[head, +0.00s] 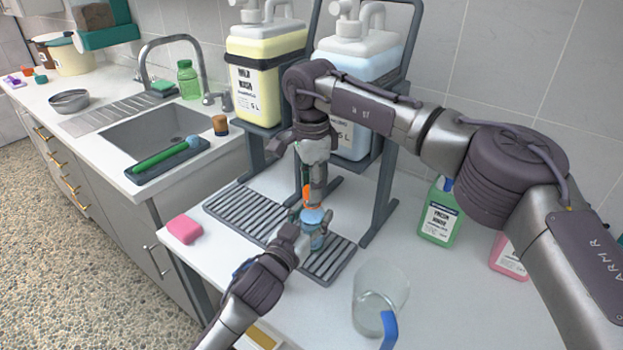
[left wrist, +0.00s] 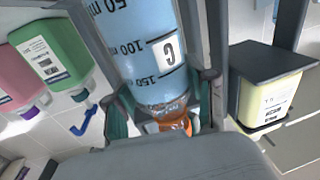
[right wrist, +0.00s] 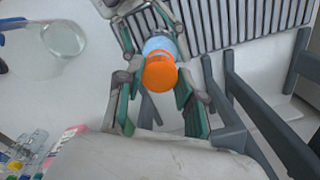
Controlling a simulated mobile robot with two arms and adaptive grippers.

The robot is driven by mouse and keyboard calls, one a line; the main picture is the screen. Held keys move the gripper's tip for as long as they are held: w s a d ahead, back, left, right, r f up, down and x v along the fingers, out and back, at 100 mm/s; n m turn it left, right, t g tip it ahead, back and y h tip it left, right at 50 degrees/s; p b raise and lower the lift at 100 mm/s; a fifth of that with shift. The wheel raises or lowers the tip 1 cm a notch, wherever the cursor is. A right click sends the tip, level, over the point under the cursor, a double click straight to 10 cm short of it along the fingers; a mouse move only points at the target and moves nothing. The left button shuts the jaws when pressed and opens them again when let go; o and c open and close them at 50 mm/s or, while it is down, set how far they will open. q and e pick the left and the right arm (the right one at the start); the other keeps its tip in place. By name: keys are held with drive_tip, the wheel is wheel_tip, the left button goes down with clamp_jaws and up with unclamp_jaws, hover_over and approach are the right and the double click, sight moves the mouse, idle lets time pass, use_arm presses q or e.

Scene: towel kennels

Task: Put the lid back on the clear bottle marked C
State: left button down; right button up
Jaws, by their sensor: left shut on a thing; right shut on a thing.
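The clear bottle marked C (head: 317,240) holds blue liquid and stands upright on the ribbed drain mat; its C label shows in the left wrist view (left wrist: 168,52). My left gripper (head: 304,228) is shut on the bottle from the front. The orange lid (head: 309,193) is at the top of the bottle, directly above the neck. My right gripper (head: 314,183) comes down from above and is shut on the lid. In the right wrist view the lid (right wrist: 160,72) covers the bottle's mouth, so I cannot tell whether it is seated.
A pink sponge (head: 184,229) is left of the mat. A clear beaker (head: 380,290) stands front right; a green bottle (head: 439,215) and pink bottle (head: 508,257) are farther right.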

drive_tip(key=shift+f, duration=0.6)
idle(0.6)
drive_tip(key=m, duration=0.9)
drive_tip(key=shift+m, duration=0.4)
drive_tip(key=m, duration=0.6)
drive_tip(key=shift+m, duration=0.4)
drive_tip(key=m, duration=0.6)
drive_tip(key=shift+w, duration=0.1)
drive_tip(key=o, duration=0.7)
